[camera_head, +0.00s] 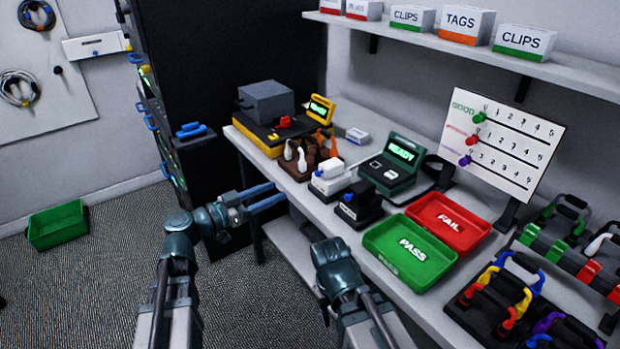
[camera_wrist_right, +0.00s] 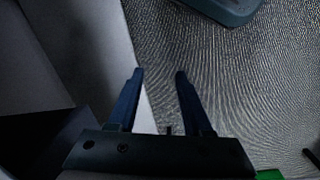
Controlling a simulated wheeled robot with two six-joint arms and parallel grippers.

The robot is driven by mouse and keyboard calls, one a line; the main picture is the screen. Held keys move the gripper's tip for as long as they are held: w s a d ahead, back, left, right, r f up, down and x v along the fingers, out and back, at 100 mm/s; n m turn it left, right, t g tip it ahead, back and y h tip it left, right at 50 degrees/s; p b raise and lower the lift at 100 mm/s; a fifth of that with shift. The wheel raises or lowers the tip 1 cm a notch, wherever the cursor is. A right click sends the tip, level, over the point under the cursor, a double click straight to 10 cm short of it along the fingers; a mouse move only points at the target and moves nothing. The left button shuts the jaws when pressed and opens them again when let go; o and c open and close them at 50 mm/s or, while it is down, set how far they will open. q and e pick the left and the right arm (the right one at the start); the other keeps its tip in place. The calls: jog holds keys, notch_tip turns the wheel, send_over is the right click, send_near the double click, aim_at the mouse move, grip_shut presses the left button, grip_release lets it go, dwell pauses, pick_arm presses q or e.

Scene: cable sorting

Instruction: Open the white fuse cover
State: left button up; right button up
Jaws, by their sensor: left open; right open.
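A white block-shaped cover (camera_head: 330,168) sits on a white-and-black base on the workbench, which I take for the fuse cover. It looks shut, though it is small in view. A similar black unit (camera_head: 360,204) stands just in front of it. My left gripper (camera_head: 280,191) is open and empty, left of the white unit and apart from it, off the bench's front edge. My right gripper (camera_wrist_right: 160,72) is open and empty in the right wrist view, with floor and a pale panel behind it. In the head view my right arm hides its fingers.
A green PASS tray (camera_head: 385,262) and red FAIL tray (camera_head: 470,235) lie right of the units. A green READY tester (camera_head: 390,172) stands behind. A brown holder (camera_head: 299,172) with white and orange plugs is left. A green bin (camera_head: 57,240) is on the floor.

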aim_at(316, 174)
pick_arm(q)
jog(key=x, duration=1.2)
grip_shut()
dwell(1.1)
